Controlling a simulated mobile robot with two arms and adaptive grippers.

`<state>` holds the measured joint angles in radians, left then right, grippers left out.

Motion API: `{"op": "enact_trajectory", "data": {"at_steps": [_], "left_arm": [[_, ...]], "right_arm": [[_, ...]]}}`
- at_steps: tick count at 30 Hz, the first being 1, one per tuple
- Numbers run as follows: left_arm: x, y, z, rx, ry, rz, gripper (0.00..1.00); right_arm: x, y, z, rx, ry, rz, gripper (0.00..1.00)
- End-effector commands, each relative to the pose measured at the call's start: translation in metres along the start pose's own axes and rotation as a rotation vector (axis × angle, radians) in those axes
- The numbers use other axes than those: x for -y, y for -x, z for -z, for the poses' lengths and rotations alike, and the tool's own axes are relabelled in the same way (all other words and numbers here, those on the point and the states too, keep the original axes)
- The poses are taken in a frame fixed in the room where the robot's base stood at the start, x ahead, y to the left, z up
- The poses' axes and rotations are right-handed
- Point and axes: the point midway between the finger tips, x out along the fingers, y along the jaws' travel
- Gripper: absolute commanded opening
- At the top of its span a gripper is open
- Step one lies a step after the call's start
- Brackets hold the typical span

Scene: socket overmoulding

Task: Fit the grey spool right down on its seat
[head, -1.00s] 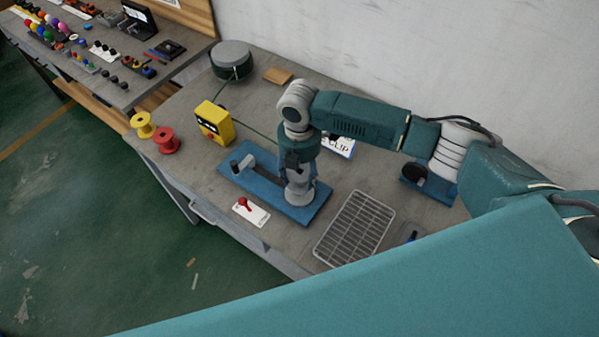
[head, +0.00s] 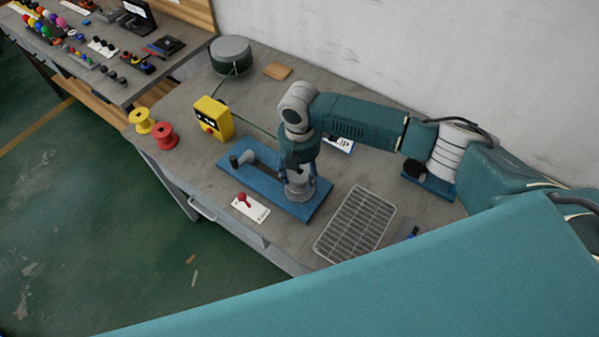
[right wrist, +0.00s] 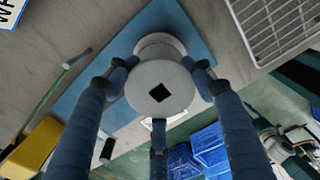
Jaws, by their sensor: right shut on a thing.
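The grey spool (head: 299,190) stands upright at the near right end of the blue base plate (head: 262,190). In the right wrist view its round end flange (right wrist: 160,72) has a dark square hole, and the other flange shows beyond it. My right gripper (head: 299,178) comes down from above, with its fingers (right wrist: 158,100) closed around the spool. The spool's lower flange is at or very near the plate. Its seat is hidden under it, so I cannot tell whether it is fully down. My left gripper is not in view.
A dark grey post (head: 236,162) stands at the plate's other end. Around it are a yellow box (head: 214,117), a white card with a red lever (head: 250,207), a wire rack (head: 356,224), and red (head: 164,136) and yellow (head: 142,121) spools near the table edge.

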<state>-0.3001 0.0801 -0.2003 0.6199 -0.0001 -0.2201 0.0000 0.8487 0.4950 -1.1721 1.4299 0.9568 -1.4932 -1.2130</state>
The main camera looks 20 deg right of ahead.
Motion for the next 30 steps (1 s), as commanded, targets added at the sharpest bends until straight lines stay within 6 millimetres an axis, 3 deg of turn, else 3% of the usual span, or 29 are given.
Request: {"op": "enact_trajectory", "data": {"at_steps": [30], "left_arm": [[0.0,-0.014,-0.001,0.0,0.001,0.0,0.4]], "right_arm": [[0.0,-0.026,0.0,0.0,0.001,0.0,0.26]]}}
